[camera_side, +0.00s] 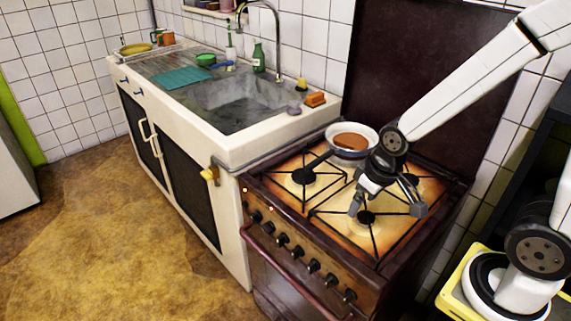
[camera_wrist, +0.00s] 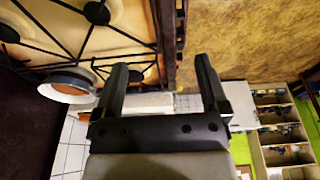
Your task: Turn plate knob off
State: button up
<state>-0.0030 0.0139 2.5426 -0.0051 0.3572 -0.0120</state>
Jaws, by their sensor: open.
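The brown gas cooker (camera_side: 312,292) stands at lower centre right in the side view. Several dark knobs (camera_side: 313,266) run in a row along its front panel; which one is the plate knob I cannot tell. My gripper (camera_side: 388,208) is open and empty above the front right part of the hob, behind and above the knob row, touching no knob. In the wrist view my gripper (camera_wrist: 161,64) shows two spread dark fingers with nothing between them. The hob (camera_wrist: 125,15) lies at upper left there; the knobs are not clear.
A white pan (camera_side: 369,151) with brown contents sits on the back left burner, also visible in the wrist view (camera_wrist: 68,96). A dark red rail (camera_side: 290,272) runs below the knobs. Black grates (camera_side: 366,218) cover the hob. The sink counter (camera_side: 230,145) adjoins at left. The floor (camera_side: 110,230) in front is clear.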

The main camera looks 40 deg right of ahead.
jog(key=w+a+f+n+g, duration=0.15)
jog(key=w+n, duration=0.25)
jog(key=w, duration=0.5)
jog(key=n+g+h, duration=0.1)
jog(key=n+h, duration=0.3)
jog(key=n, duration=0.9)
send_near(266, 228)
jog(key=shift+f+n+h, duration=0.3)
jog(key=shift+f+n, duration=0.1)
jog(key=shift+f, duration=0.15)
jog(key=shift+x, duration=3.9)
jog(key=shift+c, duration=0.3)
grip_shut()
jog(key=shift+s, duration=0.1)
